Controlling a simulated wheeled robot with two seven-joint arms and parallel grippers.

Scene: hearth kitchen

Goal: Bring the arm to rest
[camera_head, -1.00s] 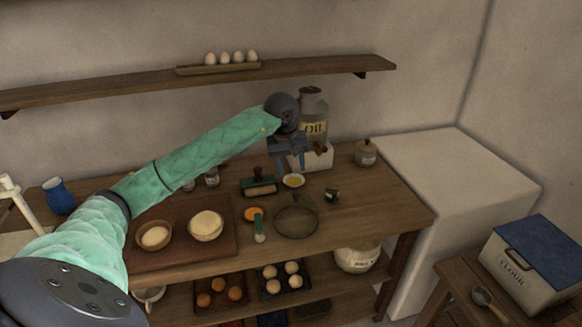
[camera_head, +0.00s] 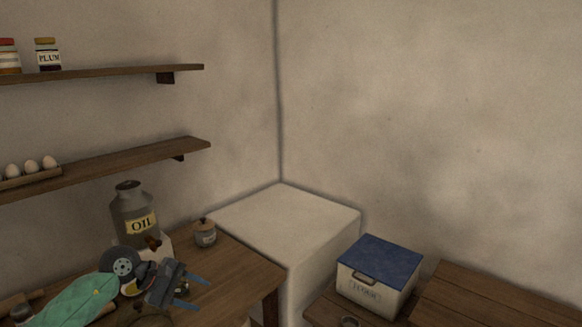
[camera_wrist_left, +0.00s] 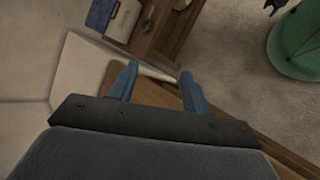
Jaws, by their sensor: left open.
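My left gripper (camera_head: 196,293) is in the lower left of the head view, above the wooden table (camera_head: 247,276). Its two blue fingers are apart with nothing between them, and they point to the right. In the left wrist view the fingers (camera_wrist_left: 160,80) also stand apart and empty. My green left arm (camera_head: 72,303) comes in from the lower left. My right gripper is in neither view.
An oil can (camera_head: 133,212) and a small lidded jar (camera_head: 205,234) stand behind the gripper. A pale block (camera_head: 290,215) fills the corner. A blue-lidded flour box (camera_head: 378,268) stands at right. Shelves (camera_head: 110,172) hold eggs and jars.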

